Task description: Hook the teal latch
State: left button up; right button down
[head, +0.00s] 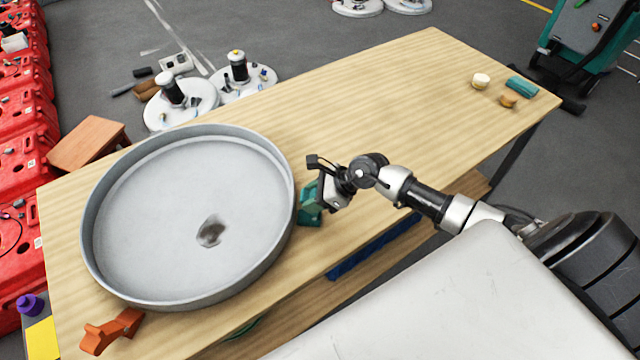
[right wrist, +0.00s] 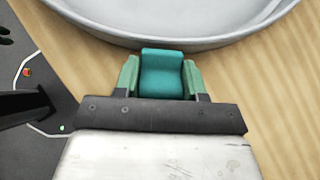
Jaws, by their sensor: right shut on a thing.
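The teal latch (head: 311,198) sits against the right outer wall of a large round grey pan (head: 120,262) on the wooden table. My right gripper (head: 312,204) is at the latch. In the right wrist view the teal latch (right wrist: 162,74) lies between the two green fingertips of my right gripper (right wrist: 161,80), which is shut on it. The latch's far end is close to the pan's rim (right wrist: 150,42); whether it is hooked there I cannot tell. My left gripper is not in view.
An orange clamp-like piece (head: 110,330) lies at the table's front left, by the pan. A teal piece (head: 522,86), a cream knob (head: 480,81) and a tan knob (head: 508,101) lie at the far right. The table's middle (head: 390,110) is clear.

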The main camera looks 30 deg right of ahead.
jog(key=shift+w+a+r+g+h+p, duration=0.1)
jog(key=shift+w+a+g+h+p, duration=0.4)
jog(key=shift+g+h+p, duration=0.4)
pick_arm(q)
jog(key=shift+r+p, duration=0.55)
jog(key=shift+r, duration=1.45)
pick_arm(e)
jog(key=shift+w+a+f+g+h, duration=0.15)
jog(key=shift+a+f+g+h, duration=0.15)
jog(key=shift+h, duration=0.25)
jog(key=shift+w+a+f+g+h, duration=0.1)
jog(key=shift+a+f+g+h, duration=0.15)
jog(key=shift+h, duration=0.3)
jog(key=c, duration=0.6)
grip_release()
jog(key=shift+c, duration=0.2)
jog(key=b+v, duration=0.2)
jog(key=v, duration=0.9)
jog(key=shift+w, duration=0.1)
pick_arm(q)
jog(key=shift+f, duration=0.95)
